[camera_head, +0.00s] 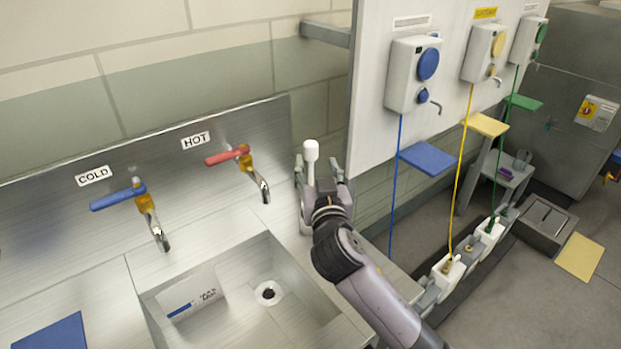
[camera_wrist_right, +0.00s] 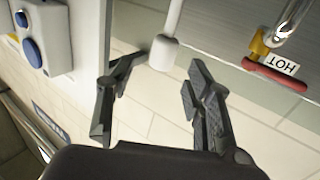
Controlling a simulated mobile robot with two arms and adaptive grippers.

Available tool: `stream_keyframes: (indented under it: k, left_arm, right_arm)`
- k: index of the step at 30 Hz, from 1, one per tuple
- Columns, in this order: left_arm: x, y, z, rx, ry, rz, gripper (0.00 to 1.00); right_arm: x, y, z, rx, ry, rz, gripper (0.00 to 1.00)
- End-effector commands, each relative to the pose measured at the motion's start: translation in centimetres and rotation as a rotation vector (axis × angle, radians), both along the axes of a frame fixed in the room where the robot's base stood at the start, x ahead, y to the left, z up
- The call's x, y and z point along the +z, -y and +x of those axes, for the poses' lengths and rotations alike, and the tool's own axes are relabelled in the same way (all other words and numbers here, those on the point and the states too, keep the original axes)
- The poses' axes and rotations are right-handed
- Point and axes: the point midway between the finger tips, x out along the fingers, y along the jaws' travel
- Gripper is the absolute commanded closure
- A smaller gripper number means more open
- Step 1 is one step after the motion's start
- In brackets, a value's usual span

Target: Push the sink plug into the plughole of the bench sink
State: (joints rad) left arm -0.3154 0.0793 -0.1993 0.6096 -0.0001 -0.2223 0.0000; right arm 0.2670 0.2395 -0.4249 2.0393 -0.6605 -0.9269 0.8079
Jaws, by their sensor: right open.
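The bench sink (camera_head: 215,275) is a steel basin at the lower middle of the head view. Its plughole (camera_head: 268,293) is a pale ring with a dark centre in the basin floor. A white upright rod with a thicker rounded top (camera_head: 311,150) stands at the sink's back right; its knob also shows in the right wrist view (camera_wrist_right: 163,53). I cannot tell whether it is the sink plug. My right gripper (camera_head: 318,174) is open beside the rod. In the wrist view, the knob appears between and just beyond the fingertips (camera_wrist_right: 166,75), with nothing gripped. My left gripper is out of view.
A cold tap (camera_head: 145,207) and a hot tap (camera_head: 250,168) stand behind the basin. A white card (camera_head: 193,292) leans inside the basin. A blue cloth or mat (camera_head: 50,333) lies at left. A white panel with dispensers (camera_head: 413,75) rises right of my gripper.

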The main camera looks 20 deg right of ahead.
Motion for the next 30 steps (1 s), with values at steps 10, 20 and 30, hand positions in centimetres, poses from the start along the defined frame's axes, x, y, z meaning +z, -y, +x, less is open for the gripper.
stream_keyframes:
  k: [10,20,30]
  left_arm:
    - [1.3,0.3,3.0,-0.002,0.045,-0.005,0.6]
    - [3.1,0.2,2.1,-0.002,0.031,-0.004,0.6]
    - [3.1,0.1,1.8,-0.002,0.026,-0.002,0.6]
  right_arm:
    - [0.1,0.4,2.7,0.0,-0.001,-0.002,0.52]
    - [-0.3,0.7,6.6,-0.001,-0.002,-0.002,0.52]
    - [-0.5,0.8,7.2,0.001,-0.002,-0.001,0.52]
